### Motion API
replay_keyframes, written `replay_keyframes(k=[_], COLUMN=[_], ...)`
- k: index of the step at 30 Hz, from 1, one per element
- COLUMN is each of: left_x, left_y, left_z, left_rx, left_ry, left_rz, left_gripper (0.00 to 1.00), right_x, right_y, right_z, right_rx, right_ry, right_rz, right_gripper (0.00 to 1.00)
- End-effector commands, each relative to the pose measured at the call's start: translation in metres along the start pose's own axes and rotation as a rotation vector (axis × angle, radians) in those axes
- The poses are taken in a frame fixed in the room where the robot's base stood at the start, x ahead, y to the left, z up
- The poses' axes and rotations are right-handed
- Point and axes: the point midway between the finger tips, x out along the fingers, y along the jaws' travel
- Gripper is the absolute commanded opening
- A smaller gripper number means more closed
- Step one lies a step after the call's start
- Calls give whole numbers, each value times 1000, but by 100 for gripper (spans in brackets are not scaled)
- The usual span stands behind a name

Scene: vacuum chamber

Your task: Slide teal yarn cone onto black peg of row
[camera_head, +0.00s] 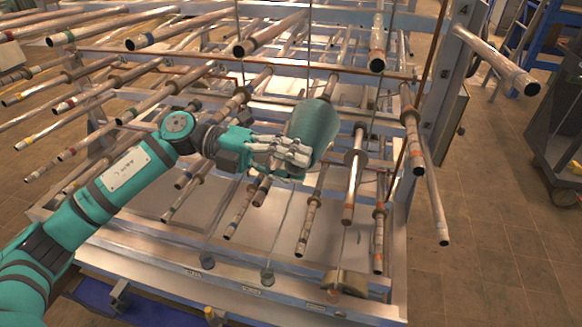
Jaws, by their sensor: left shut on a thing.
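The teal yarn cone (316,122) is in the middle of the rack, tilted, with its wide round end up and to the right. My left gripper (288,152) comes in from the left, and its grey fingers are shut on the cone's lower left side. The cone is above and among the rack's pegs, and it hides parts of the pegs behind it. Whether it touches a peg cannot be told. Several long pegs, such as this one (352,185), point toward me with coloured bands near their tips. I cannot tell which one is the black peg. My right gripper is not in view.
More pegs (190,25) crowd the upper left, and thicker ones (497,62) stick out at the upper right. Thin upright rods run down near the cone. A tan block (345,283) sits on the lower rail. A dark cart (560,120) stands at right; the floor before it is clear.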

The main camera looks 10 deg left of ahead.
Motion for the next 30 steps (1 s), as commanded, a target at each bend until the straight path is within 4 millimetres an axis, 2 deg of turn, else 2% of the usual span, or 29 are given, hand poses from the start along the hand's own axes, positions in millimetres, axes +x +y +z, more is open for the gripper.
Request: replay_keyframes(k=[19, 20, 26, 30], left_x=[0, 0, 0, 0], left_y=[-1, -1, -1, 0], left_z=[10, 10, 9, 9], left_rx=[5, 5, 3, 2], left_ry=[-1, -1, 0, 0], left_rz=[-3, -3, -2, -1], left_gripper=[0, 37, 63, 63], right_x=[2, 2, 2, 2], right_y=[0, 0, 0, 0], right_z=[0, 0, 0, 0], right_rx=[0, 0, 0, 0], right_ry=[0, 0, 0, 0], right_rz=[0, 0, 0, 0], right_gripper=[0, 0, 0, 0])
